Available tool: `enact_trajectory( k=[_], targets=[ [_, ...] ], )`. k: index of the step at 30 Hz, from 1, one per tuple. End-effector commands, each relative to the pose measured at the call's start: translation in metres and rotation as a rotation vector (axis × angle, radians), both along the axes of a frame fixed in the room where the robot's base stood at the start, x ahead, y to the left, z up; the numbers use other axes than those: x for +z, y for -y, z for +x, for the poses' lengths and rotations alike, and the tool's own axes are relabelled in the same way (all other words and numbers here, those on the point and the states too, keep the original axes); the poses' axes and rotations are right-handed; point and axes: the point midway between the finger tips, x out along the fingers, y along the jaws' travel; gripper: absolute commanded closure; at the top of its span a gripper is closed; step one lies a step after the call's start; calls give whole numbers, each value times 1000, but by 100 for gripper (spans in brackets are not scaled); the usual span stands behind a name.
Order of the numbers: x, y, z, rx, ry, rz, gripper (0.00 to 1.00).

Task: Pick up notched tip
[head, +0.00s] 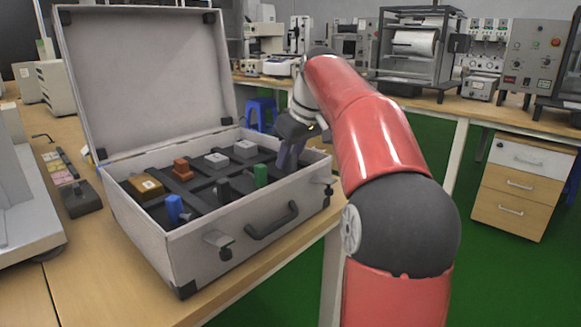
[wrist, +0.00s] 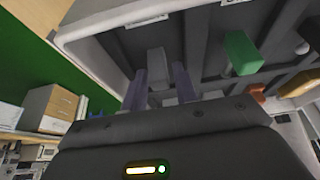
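My gripper (head: 287,165) reaches down into the right end of the open case (head: 192,240), to the right of the green block (head: 261,176). In the wrist view my gripper (wrist: 160,80) has its two fingers apart, with nothing clamped between them. A grey upright piece (wrist: 156,62) shows between and just beyond the fingertips, seemingly in its own compartment. I cannot see a notch on it clearly, so I cannot tell if it is the notched tip. In the head view my gripper hides this piece. The green block also shows in the wrist view (wrist: 242,53).
The case also holds a blue piece (head: 175,209), a dark piece (head: 222,189), a yellow block (head: 146,187), an orange piece (head: 182,169) and grey blocks (head: 217,160), split by dark dividers. Its raised lid (head: 145,75) stands behind.

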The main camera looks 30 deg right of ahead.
Motion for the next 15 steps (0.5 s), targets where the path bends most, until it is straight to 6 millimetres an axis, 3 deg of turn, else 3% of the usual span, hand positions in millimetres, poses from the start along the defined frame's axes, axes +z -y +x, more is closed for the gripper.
enact_trajectory(
  k=[4, 10, 15],
  targets=[
    [0, 0, 0, 0, 0, 0, 74],
    [0, 0, 0, 0, 0, 0, 100],
    [1, 0, 0, 0, 0, 0, 100]
  ],
)
